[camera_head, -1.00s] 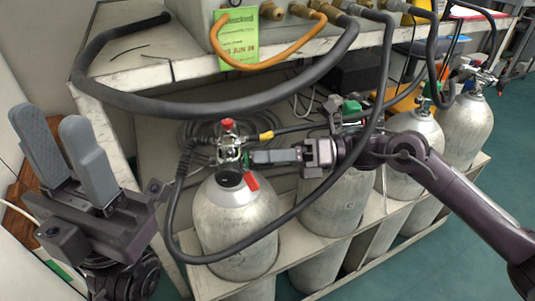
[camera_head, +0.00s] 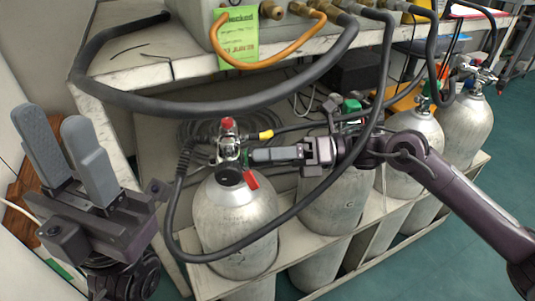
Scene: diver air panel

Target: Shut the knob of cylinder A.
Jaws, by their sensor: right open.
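The front left grey cylinder (camera_head: 235,215) stands upright in the rack with a chrome valve (camera_head: 229,150) on its neck. A red tag (camera_head: 251,180) hangs below. I cannot read a letter on this cylinder. My left gripper (camera_head: 54,125) is open and empty at the left, away from the cylinders.
A second cylinder (camera_head: 335,205) marked C with a green knob (camera_head: 351,105) stands behind my right arm. More cylinders (camera_head: 466,125) stand farther right. A black hose (camera_head: 290,215) loops around the front left cylinder. A bench with a green card (camera_head: 238,38) and an orange hose overhangs behind.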

